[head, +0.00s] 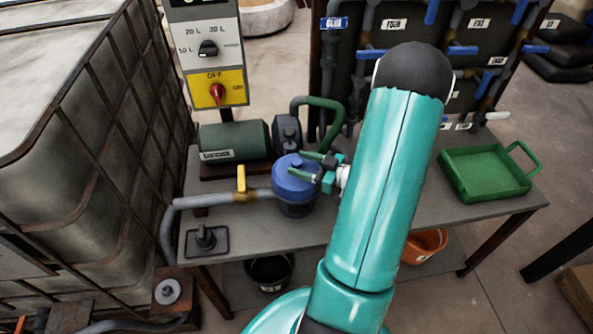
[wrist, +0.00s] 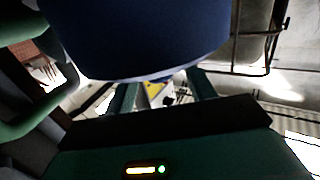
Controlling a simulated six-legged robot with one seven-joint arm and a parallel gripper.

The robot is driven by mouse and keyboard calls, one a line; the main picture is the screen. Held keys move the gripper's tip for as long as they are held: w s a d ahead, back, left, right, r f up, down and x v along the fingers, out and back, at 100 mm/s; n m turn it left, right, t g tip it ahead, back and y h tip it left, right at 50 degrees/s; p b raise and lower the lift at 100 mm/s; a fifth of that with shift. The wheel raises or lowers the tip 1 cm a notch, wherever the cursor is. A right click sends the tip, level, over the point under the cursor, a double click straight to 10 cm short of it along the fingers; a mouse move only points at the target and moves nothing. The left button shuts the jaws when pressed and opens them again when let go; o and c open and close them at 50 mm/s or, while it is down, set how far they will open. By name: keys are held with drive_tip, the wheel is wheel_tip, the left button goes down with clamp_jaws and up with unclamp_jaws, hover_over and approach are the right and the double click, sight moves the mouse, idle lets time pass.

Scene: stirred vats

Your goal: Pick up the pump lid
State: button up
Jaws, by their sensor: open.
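The pump lid (head: 291,185) is a round blue cap on top of the dark blue pump pot (head: 297,208), on the grey bench. My gripper (head: 297,164) is at the lid from the right, with its two green fingers apart, one on the far side and one on the near side of the lid's top. The fingers look empty; whether they touch the lid I cannot tell. In the wrist view a large dark blue round surface, apparently the lid (wrist: 150,38), fills the upper middle, and the fingers (wrist: 162,90) show spread under its lower edge.
A green motor (head: 235,141) and a curved green pipe stand behind the pot. A grey pipe with a yellow valve handle (head: 241,178) joins it at left. A control panel (head: 210,50) rises behind. A green tray (head: 487,172) is at the bench's right. A caged tank stands left.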

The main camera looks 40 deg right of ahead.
drive_tip(key=shift+x, duration=1.05)
drive_tip(key=shift+c, duration=0.4)
drive_tip(key=c, duration=1)
drive_tip(key=shift+c, duration=0.2)
drive_tip(key=shift+r, duration=0.2)
